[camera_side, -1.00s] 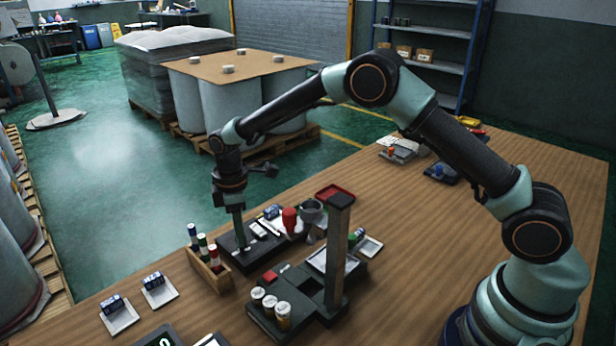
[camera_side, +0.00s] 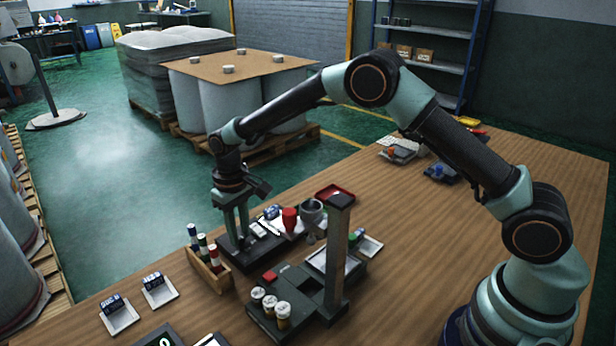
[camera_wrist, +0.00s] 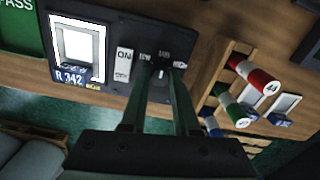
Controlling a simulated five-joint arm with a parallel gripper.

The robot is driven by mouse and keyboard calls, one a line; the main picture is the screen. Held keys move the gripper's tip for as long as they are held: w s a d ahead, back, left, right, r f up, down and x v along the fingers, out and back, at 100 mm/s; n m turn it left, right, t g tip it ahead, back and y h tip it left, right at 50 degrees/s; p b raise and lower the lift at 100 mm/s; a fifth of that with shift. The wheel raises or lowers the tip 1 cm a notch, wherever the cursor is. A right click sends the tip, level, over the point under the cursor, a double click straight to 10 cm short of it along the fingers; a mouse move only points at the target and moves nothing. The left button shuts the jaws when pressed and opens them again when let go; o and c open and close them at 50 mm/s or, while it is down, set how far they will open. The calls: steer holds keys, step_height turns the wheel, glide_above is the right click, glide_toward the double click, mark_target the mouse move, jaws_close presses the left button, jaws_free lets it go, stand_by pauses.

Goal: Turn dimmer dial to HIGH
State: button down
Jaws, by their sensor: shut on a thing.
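The dimmer dial (camera_wrist: 161,67) is a small dark knob with a pale mark, set in a dark panel (camera_wrist: 112,107). My gripper (camera_wrist: 161,80) reaches down onto the dial and is shut on it, one finger on each side. Small labels surround the dial, one to its left, one above and one to its right; they are hard to read. Which label the mark faces, I cannot tell. In the side view my gripper (camera_side: 240,242) stands upright over the panel's left end, and the dial is hidden between the fingers.
An ON/OFF switch (camera_wrist: 124,66) and a framed white window (camera_wrist: 79,48) with an R 342 label are beside the dial. A wooden rack (camera_side: 218,280) of striped canisters stands close to my gripper. A dark post (camera_side: 336,260) stands to the right.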

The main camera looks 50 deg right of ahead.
mark_target(240, 236)
steer(key=m, duration=0.6)
steer(key=shift+r+m, duration=0.1)
steer(key=shift+m, duration=0.2)
steer(key=m, duration=0.5)
steer(key=shift+m, duration=0.3)
steer(key=c, duration=0.7)
jaws_free()
steer(key=shift+o, duration=0.2)
step_height(240, 236, up, 12)
